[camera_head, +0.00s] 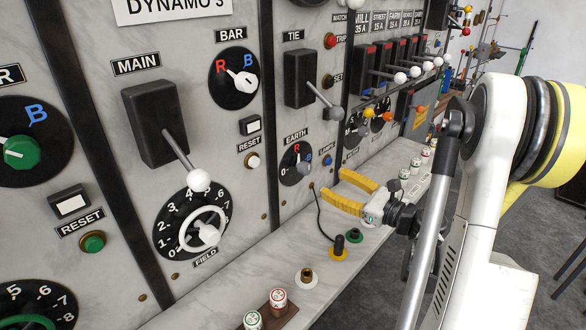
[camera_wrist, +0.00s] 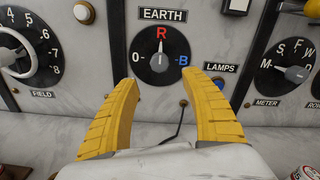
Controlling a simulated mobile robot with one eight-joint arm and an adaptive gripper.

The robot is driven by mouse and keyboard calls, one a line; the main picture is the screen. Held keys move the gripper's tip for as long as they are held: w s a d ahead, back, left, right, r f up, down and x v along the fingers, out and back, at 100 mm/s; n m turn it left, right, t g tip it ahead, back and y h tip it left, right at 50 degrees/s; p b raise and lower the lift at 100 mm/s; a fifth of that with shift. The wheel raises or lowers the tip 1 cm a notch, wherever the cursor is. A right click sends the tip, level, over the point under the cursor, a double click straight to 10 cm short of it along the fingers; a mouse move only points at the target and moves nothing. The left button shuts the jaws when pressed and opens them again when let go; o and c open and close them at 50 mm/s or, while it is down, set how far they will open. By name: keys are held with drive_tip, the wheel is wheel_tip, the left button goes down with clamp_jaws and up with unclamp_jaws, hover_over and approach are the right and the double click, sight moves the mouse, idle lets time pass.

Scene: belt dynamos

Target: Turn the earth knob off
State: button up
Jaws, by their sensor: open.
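The earth knob (camera_head: 302,168) is a small grey knob on a round black dial under the EARTH label, on the marble panel. It also shows in the wrist view (camera_wrist: 159,62), where its pointer seems to stand upright, toward the red R. The dial has 0 at left, R at top and a blue B at right. My gripper (camera_head: 334,183) has two yellow fingers and is open and empty. In the head view it is right of the dial, apart from it. In the wrist view the fingers (camera_wrist: 160,80) spread on both sides below the dial, with the knob between and beyond them.
A TIE lever (camera_head: 323,97) projects above the earth dial. A LAMPS button (camera_head: 327,160) is right of it. The white FIELD handwheel (camera_head: 203,229) and MAIN lever (camera_head: 186,160) are at left. A marble ledge (camera_head: 290,245) below carries terminals and a black cable.

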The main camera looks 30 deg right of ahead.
sight(309, 170)
drive_tip(key=b+x, duration=0.2)
drive_tip(key=x, duration=0.8)
drive_tip(key=shift+w+a, duration=0.1)
drive_tip(key=shift+w, duration=0.2)
drive_tip(key=shift+c, duration=0.2)
drive_tip(key=c, duration=1.2)
drive_tip(key=shift+o, duration=0.2)
